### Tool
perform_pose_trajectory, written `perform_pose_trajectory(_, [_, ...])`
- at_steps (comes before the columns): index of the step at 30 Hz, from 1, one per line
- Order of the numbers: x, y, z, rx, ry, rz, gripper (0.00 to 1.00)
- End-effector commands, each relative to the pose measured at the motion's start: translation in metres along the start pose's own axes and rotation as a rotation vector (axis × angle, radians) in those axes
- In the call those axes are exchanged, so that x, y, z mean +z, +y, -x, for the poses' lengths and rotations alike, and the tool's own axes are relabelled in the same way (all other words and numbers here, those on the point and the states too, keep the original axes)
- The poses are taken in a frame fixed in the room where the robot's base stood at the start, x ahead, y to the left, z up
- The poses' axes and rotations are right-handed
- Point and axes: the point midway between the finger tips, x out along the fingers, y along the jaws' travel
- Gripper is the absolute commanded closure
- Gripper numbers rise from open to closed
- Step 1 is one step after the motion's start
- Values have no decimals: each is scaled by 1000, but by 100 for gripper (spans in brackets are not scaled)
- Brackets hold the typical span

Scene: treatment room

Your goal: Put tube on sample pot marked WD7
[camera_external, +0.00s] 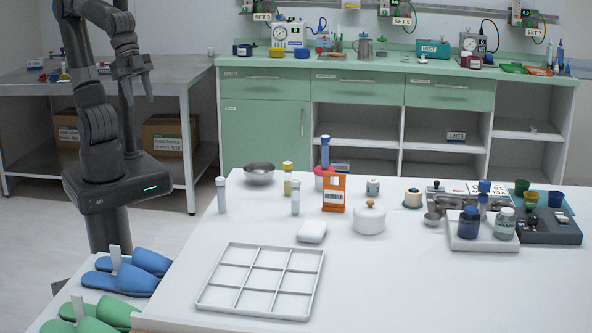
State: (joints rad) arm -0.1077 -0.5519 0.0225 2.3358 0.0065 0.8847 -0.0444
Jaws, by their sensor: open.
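My gripper (137,92) hangs at the upper left, open and empty, well away from the table. Several tubes stand on the white table: a pale-capped one (221,197) at the left, a second pale-capped one (296,199), and a yellow-capped one (288,179). A blue tube (325,152) stands upright, apparently on or just behind a pink-red pot (320,182), which is partly hidden by an orange stand. A small labelled jar (373,187) stands to the right. The mark WD7 is not readable on any pot.
An orange stand (334,192), a white lidded pot (369,219) and a metal bowl (260,173) stand on the table. An empty divided tray (260,280) lies in front. A bottle tray (484,241) is at the right. Slippers (127,280) lie lower left.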

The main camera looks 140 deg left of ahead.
Motion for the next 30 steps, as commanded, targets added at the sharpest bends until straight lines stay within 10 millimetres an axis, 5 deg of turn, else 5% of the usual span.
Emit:
perform_pose_trajectory(3, [37,17,5,28,10,-79,55])
perform_pose_trajectory(9, [70,28,6,51,17,-148,55])
perform_pose_trajectory(30, [75,30,5,54,17,-158,55])
